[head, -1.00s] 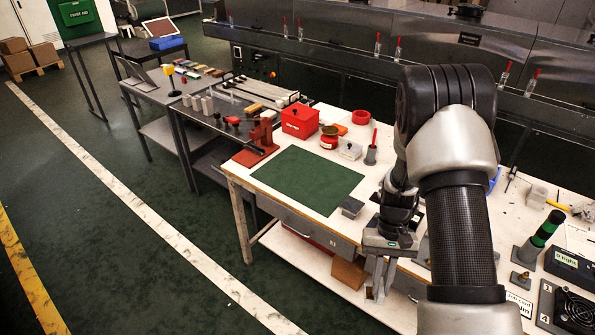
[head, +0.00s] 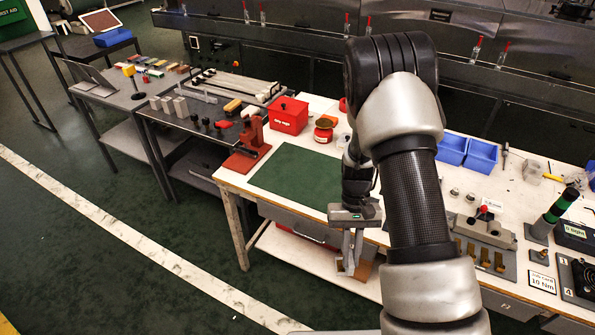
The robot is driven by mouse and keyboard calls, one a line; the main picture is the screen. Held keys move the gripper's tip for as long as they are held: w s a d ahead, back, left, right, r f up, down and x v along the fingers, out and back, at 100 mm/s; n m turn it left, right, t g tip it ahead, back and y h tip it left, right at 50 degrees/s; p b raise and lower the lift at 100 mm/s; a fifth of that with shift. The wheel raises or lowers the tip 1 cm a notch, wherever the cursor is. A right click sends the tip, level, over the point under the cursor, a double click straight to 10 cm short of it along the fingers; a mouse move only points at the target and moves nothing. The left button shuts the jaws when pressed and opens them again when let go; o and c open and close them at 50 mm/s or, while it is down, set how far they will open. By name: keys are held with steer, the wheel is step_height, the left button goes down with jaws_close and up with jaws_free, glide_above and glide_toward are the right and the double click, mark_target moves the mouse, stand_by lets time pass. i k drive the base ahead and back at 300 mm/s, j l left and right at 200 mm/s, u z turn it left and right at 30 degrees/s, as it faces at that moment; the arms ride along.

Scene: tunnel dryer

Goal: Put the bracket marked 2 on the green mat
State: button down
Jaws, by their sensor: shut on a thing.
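The green mat (head: 295,182) lies flat on the near left part of the white-topped bench; its right end is partly hidden by my arm. My gripper (head: 346,264) points down in front of the bench's near edge, just right of the mat and apart from it. It is shut on a small grey metal piece that looks like a bracket; the fingers cover much of it, and its outline blends with them. No number is readable on it.
Two blue bins (head: 467,152) and a grey fixture with brass parts (head: 484,242) are right of my arm. The mat's visible surface is clear.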

mark_target(310, 175)
steer(key=i+j, duration=0.15)
steer(key=j, duration=0.15)
steer(key=i+j, duration=0.1)
steer(key=j, duration=0.2)
steer(key=i+j, duration=0.15)
steer(key=j, duration=0.15)
steer(key=i+j, duration=0.25)
steer(key=j, duration=0.15)
steer(key=i+j, duration=0.3)
steer(key=i, duration=0.35)
steer(key=j+z, duration=0.05)
